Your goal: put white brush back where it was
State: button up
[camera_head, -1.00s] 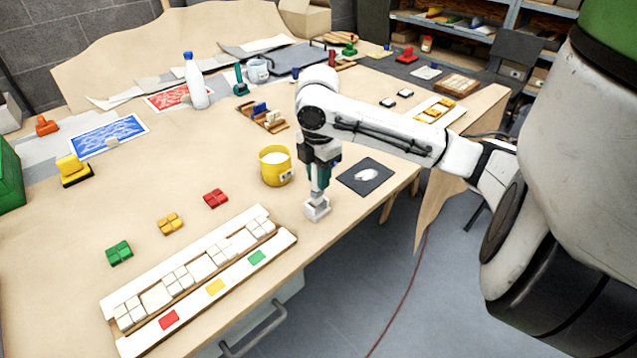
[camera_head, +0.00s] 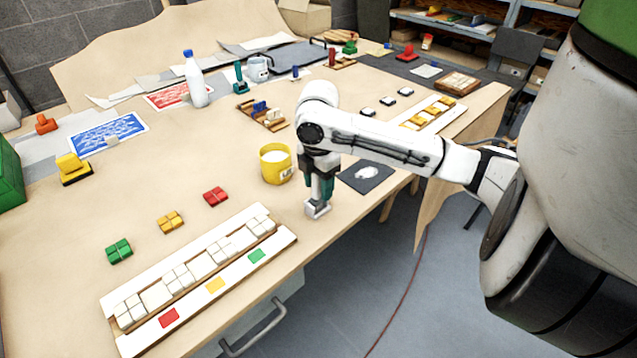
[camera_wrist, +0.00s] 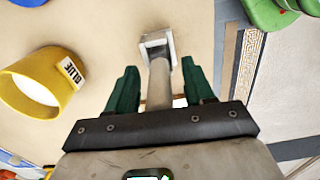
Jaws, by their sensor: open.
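The white brush (camera_wrist: 158,72) has a pale handle and a squarish white head. In the head view its white head (camera_head: 317,209) rests on the table near the front edge, right of the yellow glue pot (camera_head: 275,164). My gripper (camera_head: 320,188) is directly above it, pointing down. In the wrist view the green fingers of my gripper (camera_wrist: 160,88) stand open on either side of the handle, with gaps showing. The glue pot also shows at left in the wrist view (camera_wrist: 42,82).
A dark mat (camera_head: 350,181) with a white patch lies right of my gripper. A long wooden rack (camera_head: 190,272) with white tiles lies front left. Red, yellow and green blocks (camera_head: 171,222) sit behind it. A white bottle (camera_head: 195,82) stands farther back. Bare table separates these.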

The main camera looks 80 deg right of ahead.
notch_tip(320, 180, up, 12)
jog(key=shift+r, duration=0.15)
dwell(0.5)
